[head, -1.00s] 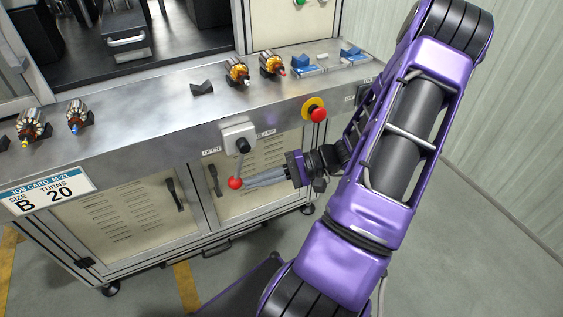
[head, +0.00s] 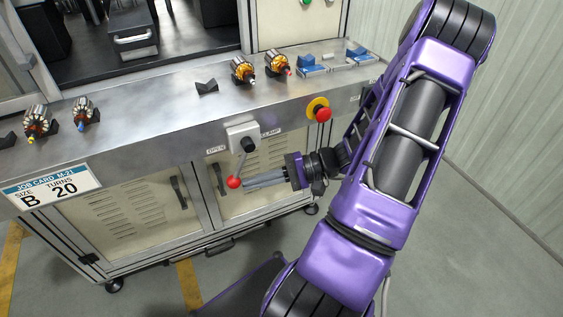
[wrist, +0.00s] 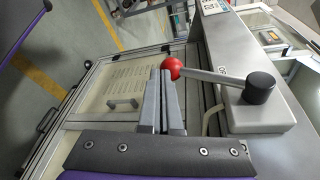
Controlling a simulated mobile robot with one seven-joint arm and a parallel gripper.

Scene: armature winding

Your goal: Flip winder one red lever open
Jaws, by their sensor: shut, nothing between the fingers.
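The red lever is a grey rod with a red ball (head: 233,183) at its end, hung from a black pivot on a light grey box (head: 243,136) on the bench front. The rod points down and slightly left, below and between the OPEN label (head: 215,150) and the CLAMP label. My gripper (head: 246,184) is shut and empty, its fingertips just right of the ball. In the wrist view the red ball (wrist: 171,68) is at the tips of my gripper (wrist: 167,76), on their right side. I cannot tell if they touch.
A red emergency button (head: 323,114) on a yellow ring is on the bench front, right of the lever. Armatures (head: 243,70) rest on the bench top (head: 150,115). Cabinet doors with black handles (head: 178,191) are below. A job card (head: 50,187) reads B, 20.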

